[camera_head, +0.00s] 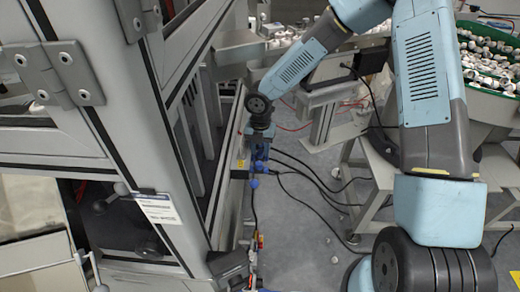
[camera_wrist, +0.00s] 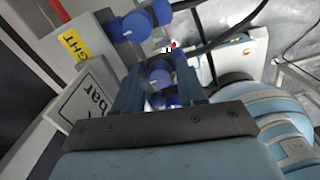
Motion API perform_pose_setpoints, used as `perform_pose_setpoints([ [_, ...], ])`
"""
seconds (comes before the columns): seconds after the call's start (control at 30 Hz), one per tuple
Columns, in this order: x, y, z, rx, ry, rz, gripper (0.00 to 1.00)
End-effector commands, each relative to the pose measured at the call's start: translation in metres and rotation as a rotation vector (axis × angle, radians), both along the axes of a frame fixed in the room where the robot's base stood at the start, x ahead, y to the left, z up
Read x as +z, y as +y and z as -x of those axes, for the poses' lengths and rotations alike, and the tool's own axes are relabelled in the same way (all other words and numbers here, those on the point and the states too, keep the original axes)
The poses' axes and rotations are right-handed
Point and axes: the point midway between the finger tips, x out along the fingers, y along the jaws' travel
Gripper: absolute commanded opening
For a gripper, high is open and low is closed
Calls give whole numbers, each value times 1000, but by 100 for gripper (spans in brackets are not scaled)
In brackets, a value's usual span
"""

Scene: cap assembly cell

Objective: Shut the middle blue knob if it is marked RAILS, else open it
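In the wrist view, the two dark blue fingers of my gripper (camera_wrist: 158,72) stand apart. A round blue knob (camera_wrist: 158,78) shows in the gap between them; contact with the fingers is not clear. More blue knobs (camera_wrist: 137,25) sit beyond the left fingertip, by a yellow label (camera_wrist: 74,43) whose visible letters end in "GHT". A white label reading partly "bar" (camera_wrist: 88,104) is left of the gripper. I see no RAILS marking. In the head view, my gripper (camera_head: 259,158) points down beside the machine frame, with a small blue knob (camera_head: 254,183) below it.
The grey machine frame (camera_head: 165,150) stands close on the left. Cables (camera_head: 310,185) hang and lie on the floor right of the gripper. A green bin of white caps (camera_head: 490,65) is at the far right. Grey floor (camera_head: 305,240) is open below.

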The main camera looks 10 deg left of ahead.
Motion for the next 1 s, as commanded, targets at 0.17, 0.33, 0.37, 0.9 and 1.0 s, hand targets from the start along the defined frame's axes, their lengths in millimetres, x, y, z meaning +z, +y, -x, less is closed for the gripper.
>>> perform_pose_setpoints([
  [0.17, -1, 1, 2, 2, 3, -1, 54],
  [0.33, -1, 2, 3, 3, 5, -3, 54],
  [0.37, -1, 2, 3, 4, 5, -3, 54],
  [0.9, 54, 8, 6, 12, 0, -2, 54],
  [1.0, 65, 9, 7, 16, 0, -2, 54],
])
